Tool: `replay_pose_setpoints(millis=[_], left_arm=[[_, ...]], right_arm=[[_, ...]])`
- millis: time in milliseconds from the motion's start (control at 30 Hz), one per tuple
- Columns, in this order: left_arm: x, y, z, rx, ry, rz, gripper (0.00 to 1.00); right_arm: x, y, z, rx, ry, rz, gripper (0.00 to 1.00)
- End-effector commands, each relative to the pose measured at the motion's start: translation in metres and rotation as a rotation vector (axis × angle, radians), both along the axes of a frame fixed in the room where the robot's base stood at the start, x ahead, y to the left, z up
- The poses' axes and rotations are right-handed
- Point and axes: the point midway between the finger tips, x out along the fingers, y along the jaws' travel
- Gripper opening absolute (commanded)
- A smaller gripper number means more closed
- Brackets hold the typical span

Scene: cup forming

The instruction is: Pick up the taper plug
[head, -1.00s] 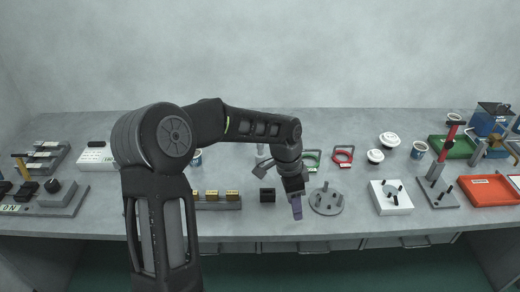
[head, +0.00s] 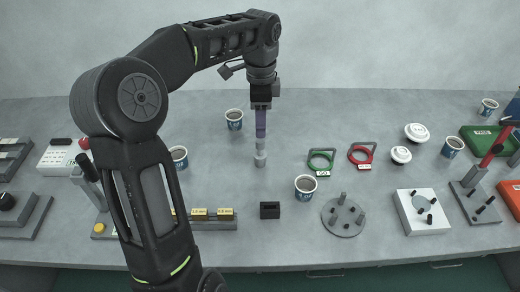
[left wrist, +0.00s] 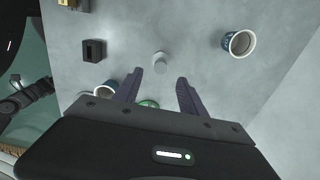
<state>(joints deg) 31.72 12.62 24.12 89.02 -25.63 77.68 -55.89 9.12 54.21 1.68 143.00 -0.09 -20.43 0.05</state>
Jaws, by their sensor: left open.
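The taper plug (head: 260,157) looks like a small light grey stepped cylinder standing upright on the table. My left gripper (head: 261,135) points straight down over it, its purple fingers seen edge-on. In the left wrist view the two fingers are spread apart and empty, and the plug (left wrist: 160,63) shows just beyond the gap between the fingertips (left wrist: 160,77). I cannot tell exactly how high the fingertips are above the plug's top. My right gripper is not in view.
A black block (head: 270,210), a grey pegged disc (head: 343,217) and green (head: 321,160) and red (head: 362,154) ring-shaped tools lie nearby. The table immediately around the plug is clear.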

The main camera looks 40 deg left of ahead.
Motion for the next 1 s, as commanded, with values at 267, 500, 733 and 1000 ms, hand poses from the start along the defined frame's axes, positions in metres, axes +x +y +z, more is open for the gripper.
replay_pose_setpoints(millis=[267, 500, 733, 1000], left_arm=[[0.000, 0.000, -0.009, -0.001, 0.003, 0.001, 0.49], [0.000, 0.000, -0.027, 0.000, -0.001, 0.001, 0.49], [0.000, 0.000, -0.027, -0.001, -0.001, 0.001, 0.49], [0.000, 0.001, -0.055, -0.002, 0.005, 0.001, 0.49]], right_arm=[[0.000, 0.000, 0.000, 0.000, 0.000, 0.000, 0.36], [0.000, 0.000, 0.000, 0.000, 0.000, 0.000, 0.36], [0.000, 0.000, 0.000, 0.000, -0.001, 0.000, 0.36], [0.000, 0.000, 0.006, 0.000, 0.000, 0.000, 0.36]])
